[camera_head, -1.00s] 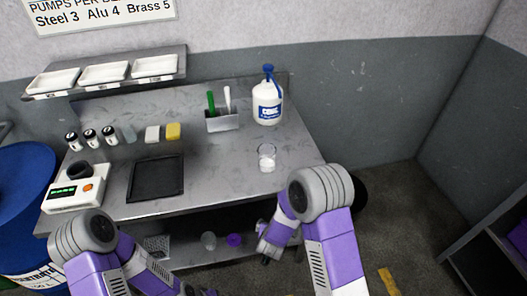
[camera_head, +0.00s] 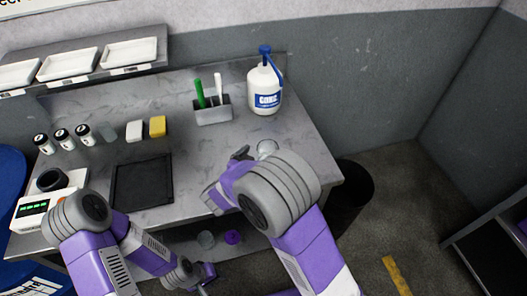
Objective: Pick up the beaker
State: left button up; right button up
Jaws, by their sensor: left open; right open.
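The clear beaker (camera_head: 267,147) stands on the metal bench (camera_head: 303,128) near its right side. Only its upper part shows; my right arm hides the rest. My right gripper (camera_head: 226,166) is above the bench, just left of the beaker in the picture, and looks open and empty. The gap between it and the beaker is hard to judge. My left gripper (camera_head: 207,280) is low in front of the bench, near the bottom of the picture, open and far from the beaker.
A white pump bottle (camera_head: 265,91) stands behind the beaker. A holder (camera_head: 212,112) with a green and a white tool is left of it. A dark tray (camera_head: 141,182), a scale (camera_head: 38,208), small jars (camera_head: 63,138) and a yellow block (camera_head: 157,126) lie further left. A black bin (camera_head: 352,190) stands right.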

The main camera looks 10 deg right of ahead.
aim_at(272, 146)
jog(key=shift+w+d+f, duration=0.25)
jog(key=shift+w+f, duration=0.1)
jog(key=shift+w, duration=0.2)
jog(key=shift+w+d, duration=0.25)
jog(key=shift+d, duration=0.1)
jog(key=shift+w+d+f+b, duration=0.15)
jog(key=shift+d+b, duration=0.15)
jog(key=shift+d, duration=0.2)
jog(key=b+x, duration=0.1)
jog(key=x, duration=0.2)
jog(key=shift+w+d+f, duration=0.2)
jog(key=shift+w+d, duration=0.3)
jog(key=shift+w, duration=0.05)
jog(key=c, duration=1.1)
